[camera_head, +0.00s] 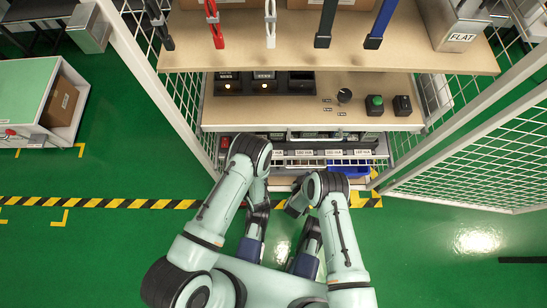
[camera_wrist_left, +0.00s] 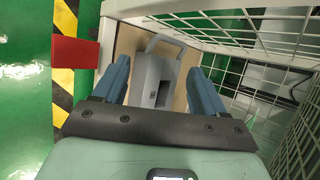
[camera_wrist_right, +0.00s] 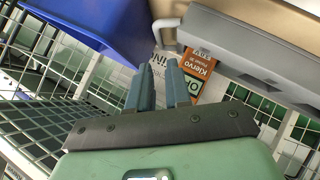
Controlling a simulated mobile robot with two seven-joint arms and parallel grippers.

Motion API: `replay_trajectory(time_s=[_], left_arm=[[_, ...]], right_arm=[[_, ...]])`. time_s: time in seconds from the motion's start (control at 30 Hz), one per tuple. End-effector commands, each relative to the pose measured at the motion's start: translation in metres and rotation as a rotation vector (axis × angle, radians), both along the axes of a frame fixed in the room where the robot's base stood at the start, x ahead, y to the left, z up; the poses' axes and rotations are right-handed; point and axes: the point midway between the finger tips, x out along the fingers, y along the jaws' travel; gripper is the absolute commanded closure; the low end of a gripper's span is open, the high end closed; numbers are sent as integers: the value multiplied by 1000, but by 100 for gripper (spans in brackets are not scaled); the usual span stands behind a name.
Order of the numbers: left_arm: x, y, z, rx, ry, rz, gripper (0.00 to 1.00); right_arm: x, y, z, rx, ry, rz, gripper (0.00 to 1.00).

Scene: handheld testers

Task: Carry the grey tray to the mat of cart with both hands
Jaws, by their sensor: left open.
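In the right wrist view the grey tray (camera_wrist_right: 255,50) runs across the upper right. Its other handle is just beyond the fingertips of my right gripper (camera_wrist_right: 158,68), whose fingers are close together. Whether they touch the handle is unclear. In the head view my arms hide much of this area. The cart's green mat (camera_head: 22,85) is at the left.
A wire-mesh cage (camera_head: 470,150) flanks the shelves on the right. A blue bin (camera_wrist_right: 105,25) is close to my right gripper. A cardboard box (camera_head: 60,102) sits inside the cart. Green floor is clear between cart and shelves.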

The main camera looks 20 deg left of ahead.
Motion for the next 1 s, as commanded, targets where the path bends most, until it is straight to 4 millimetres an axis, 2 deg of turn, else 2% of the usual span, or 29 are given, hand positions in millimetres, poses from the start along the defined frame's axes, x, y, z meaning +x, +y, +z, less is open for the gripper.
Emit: replay_trajectory(time_s=[0.2, 0.5, 0.73, 1.0], left_arm=[[15, 21, -28, 2, -1, 2, 29], [33, 44, -58, 1, 0, 1, 29], [41, 54, -71, 1, 0, 1, 29], [44, 58, -77, 0, 0, 0, 29]], right_arm=[[29, -8, -23, 0, -1, -3, 81], [62, -15, -47, 0, -2, -2, 81], [77, -18, -58, 0, -1, -3, 81], [84, -19, -62, 0, 1, -1, 81]])
